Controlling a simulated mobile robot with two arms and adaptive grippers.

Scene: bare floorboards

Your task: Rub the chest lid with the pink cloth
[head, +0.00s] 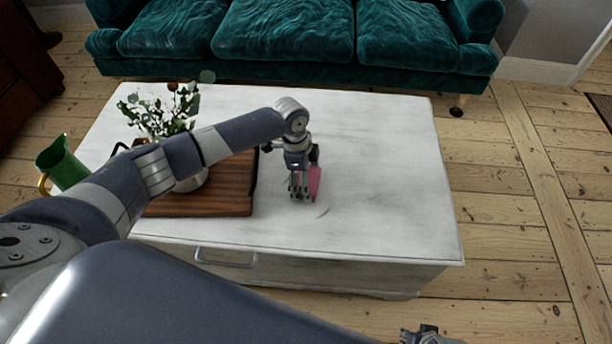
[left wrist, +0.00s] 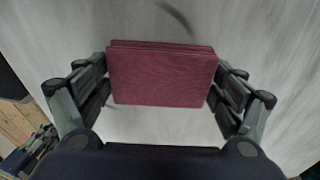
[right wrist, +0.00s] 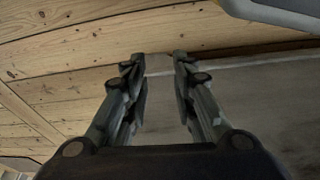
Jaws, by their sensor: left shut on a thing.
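The white wooden chest has a broad flat lid (head: 385,150) with faint grey streaks. A folded pink cloth (head: 314,184) is at my left gripper (head: 301,190), over the lid right of the tray. In the left wrist view the cloth (left wrist: 162,76) is a dark pink folded rectangle between the two fingers of my left gripper (left wrist: 162,85), which are shut on it. A dark curved mark (left wrist: 177,18) shows on the lid just beyond the cloth. I cannot tell whether the cloth touches the lid. My right gripper (right wrist: 158,65) is open and empty, low beside the chest's front.
A wooden tray (head: 225,205) with a vase of flowers (head: 165,115) stands on the lid's left part, under my left arm. A green jug (head: 62,163) is at the left edge. A teal sofa (head: 285,30) stands behind. The lid's right half is clear.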

